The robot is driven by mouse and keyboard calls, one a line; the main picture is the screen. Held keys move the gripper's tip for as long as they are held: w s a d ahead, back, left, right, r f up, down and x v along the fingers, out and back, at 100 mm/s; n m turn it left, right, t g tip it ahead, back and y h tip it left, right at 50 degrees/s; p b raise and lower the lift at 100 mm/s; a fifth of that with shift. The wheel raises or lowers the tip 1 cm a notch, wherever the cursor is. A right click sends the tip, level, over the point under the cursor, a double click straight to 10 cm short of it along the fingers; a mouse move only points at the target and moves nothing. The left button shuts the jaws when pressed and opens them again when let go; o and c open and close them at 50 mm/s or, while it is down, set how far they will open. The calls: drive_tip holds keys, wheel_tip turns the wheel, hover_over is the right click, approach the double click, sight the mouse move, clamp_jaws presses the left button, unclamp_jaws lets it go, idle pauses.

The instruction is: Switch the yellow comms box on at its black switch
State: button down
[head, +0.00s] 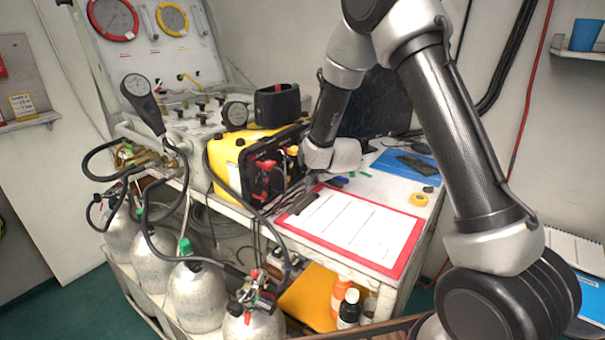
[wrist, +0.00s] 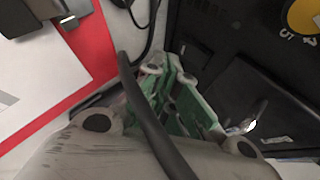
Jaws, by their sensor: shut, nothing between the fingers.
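The yellow comms box (head: 222,160) stands on the white bench in the head view, with its black front panel facing right. In the wrist view the black panel (wrist: 240,50) fills the upper right, with a yellow numbered knob (wrist: 304,16) at its edge. A small dark rectangular part, possibly the black switch (wrist: 196,54), sits low on the panel just beyond the fingertips. My gripper (wrist: 168,72) is shut and empty, close to the panel; I cannot tell whether it touches. In the head view my wrist hides part of the panel.
A red clipboard (head: 408,258) with white paper lies in front of the box. A dark cable (wrist: 150,115) crosses in front of my fingers. Gas cylinders (head: 195,295) with hoses stand at the front left. A dark screen (head: 380,105) is behind my arm.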

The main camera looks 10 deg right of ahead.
drive_tip(key=shift+w+a, duration=0.3)
drive_tip(key=shift+w+a+f, duration=0.1)
drive_tip(key=shift+w+a, duration=0.1)
idle(0.7)
drive_tip(key=shift+s+d, duration=0.1)
drive_tip(key=shift+s+d, duration=0.4)
drive_tip(key=shift+s, duration=0.05)
idle(0.3)
drive_tip(key=shift+s+d+r, duration=0.2)
drive_tip(key=shift+s+d, duration=0.7)
drive_tip(key=shift+s+d+r, duration=0.2)
drive_tip(key=shift+s+d, duration=0.65)
drive_tip(key=shift+d, duration=0.05)
